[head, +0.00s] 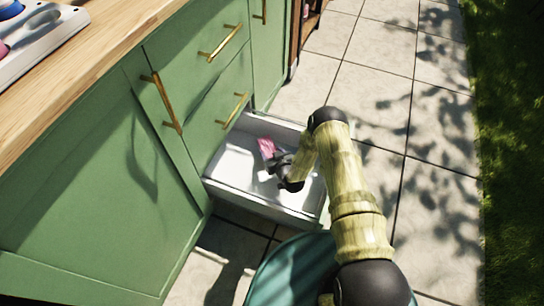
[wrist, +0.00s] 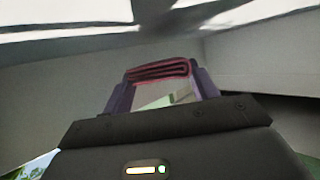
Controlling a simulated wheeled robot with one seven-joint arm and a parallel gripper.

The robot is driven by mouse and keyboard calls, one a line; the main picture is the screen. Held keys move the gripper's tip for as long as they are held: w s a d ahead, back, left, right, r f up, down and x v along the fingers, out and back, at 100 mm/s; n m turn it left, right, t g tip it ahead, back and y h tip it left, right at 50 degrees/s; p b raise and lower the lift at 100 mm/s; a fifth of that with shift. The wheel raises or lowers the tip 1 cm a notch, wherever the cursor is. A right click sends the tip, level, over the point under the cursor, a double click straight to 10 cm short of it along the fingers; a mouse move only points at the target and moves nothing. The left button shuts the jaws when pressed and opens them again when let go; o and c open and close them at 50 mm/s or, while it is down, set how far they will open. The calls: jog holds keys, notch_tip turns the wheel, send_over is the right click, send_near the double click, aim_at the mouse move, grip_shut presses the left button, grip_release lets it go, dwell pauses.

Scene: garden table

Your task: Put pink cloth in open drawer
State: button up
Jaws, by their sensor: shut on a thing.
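The pink cloth (head: 266,147) is at my gripper (head: 277,160), over the inside of the open white drawer (head: 232,180) in the head view. In the wrist view the folded cloth (wrist: 160,69) sits between the two fingertips of my gripper (wrist: 162,76), which is shut on it. The grey drawer walls (wrist: 60,85) surround the gripper in that view. My arm hides part of the drawer's right side in the head view. I cannot tell whether the cloth touches the drawer floor.
Green cabinet fronts (head: 90,190) with brass handles stand left of the drawer. A wooden counter (head: 100,25) with a white tray (head: 45,40) is above at the upper left. Tiled paving (head: 370,75) lies clear to the right, with grass (head: 515,150) beyond.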

jog(key=shift+f, duration=0.2)
jog(key=shift+f, duration=0.3)
jog(key=shift+f+b, duration=0.2)
jog(key=shift+b, duration=0.15)
jog(key=o, duration=1)
jog(key=shift+s+d+f, duration=0.1)
jog(key=shift+d+f, duration=0.05)
jog(key=shift+d, duration=0.05)
jog(key=shift+r, duration=0.3)
jog(key=p+v, duration=0.2)
jog(key=v, duration=0.1)
jog(key=r+p+v, duration=0.1)
jog(key=p+v, duration=0.2)
jog(key=v, duration=0.1)
jog(key=shift+a, duration=0.15)
jog(key=shift+s, duration=0.15)
